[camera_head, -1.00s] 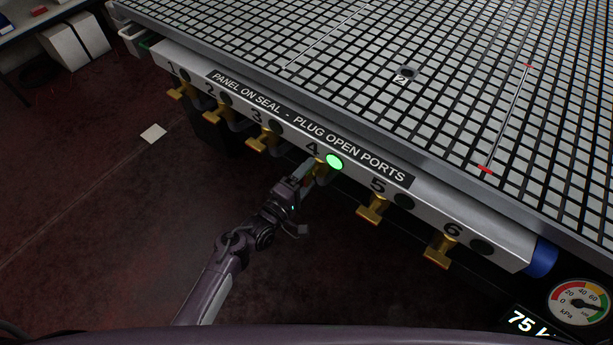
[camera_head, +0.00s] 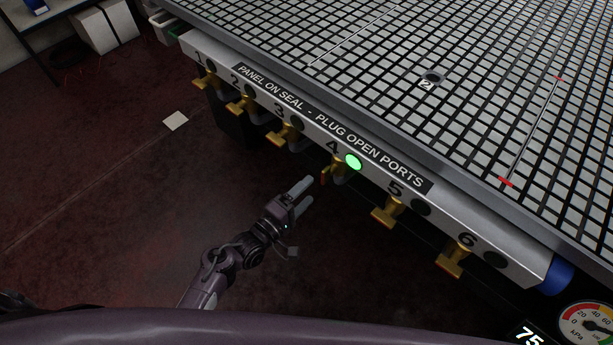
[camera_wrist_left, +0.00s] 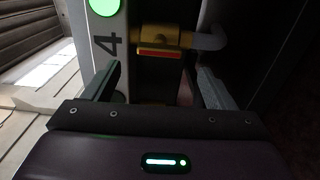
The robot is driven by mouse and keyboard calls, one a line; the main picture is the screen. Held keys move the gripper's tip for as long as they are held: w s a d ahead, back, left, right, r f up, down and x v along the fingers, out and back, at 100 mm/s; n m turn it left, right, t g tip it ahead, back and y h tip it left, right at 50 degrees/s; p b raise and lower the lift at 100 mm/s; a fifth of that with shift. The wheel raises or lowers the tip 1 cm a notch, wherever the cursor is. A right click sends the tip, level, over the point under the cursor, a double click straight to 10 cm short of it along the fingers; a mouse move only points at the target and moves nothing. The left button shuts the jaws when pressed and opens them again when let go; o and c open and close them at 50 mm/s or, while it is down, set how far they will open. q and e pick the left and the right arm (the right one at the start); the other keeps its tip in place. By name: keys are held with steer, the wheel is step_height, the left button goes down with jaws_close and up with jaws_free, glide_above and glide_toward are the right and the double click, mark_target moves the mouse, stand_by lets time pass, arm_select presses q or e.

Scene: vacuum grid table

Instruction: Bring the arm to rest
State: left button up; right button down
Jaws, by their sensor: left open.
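My left gripper (camera_head: 305,193) is open and empty in the head view, just off the front of the table near valve 4. Its two fingers point toward the brass valve 4 (camera_head: 337,168) and are apart from it. In the left wrist view the open fingers (camera_wrist_left: 155,88) frame the space below the brass valve body (camera_wrist_left: 165,40), which has a red handle (camera_wrist_left: 160,53). The lamp beside number 4 (camera_head: 353,162) glows green. It also shows green in the left wrist view (camera_wrist_left: 104,6). My right gripper is not in view.
The grid table (camera_head: 420,40) fills the upper right. Its front rail (camera_head: 468,215) carries several brass valves, among them valve 5 (camera_head: 388,211) and valve 6 (camera_head: 454,257). A pressure gauge (camera_head: 590,325) is at the lower right.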

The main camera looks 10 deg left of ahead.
arm_select(q)
steer(key=s+a+f+m+g+y+p, duration=0.2)
steer(key=s+a+f+m+g+y, duration=0.15)
steer(key=s+f, duration=0.65)
steer(key=s+a+f+m+g+y+p, duration=0.1)
steer(key=s+a+f+m+g+y, duration=0.4)
steer(key=f, duration=0.9)
steer(key=s+a+f+m+g+y+p, duration=0.1)
steer(key=s+a+f, duration=0.3)
steer(key=s, duration=0.7)
steer(key=s+a+f+m+g+y+p, duration=0.1)
steer(key=s+a+f+m+g, duration=0.3)
steer(key=s, duration=0.7)
steer(key=shift+s+a+f, duration=0.2)
steer(key=shift+s+a, duration=0.1)
steer(key=shift+a, duration=0.4)
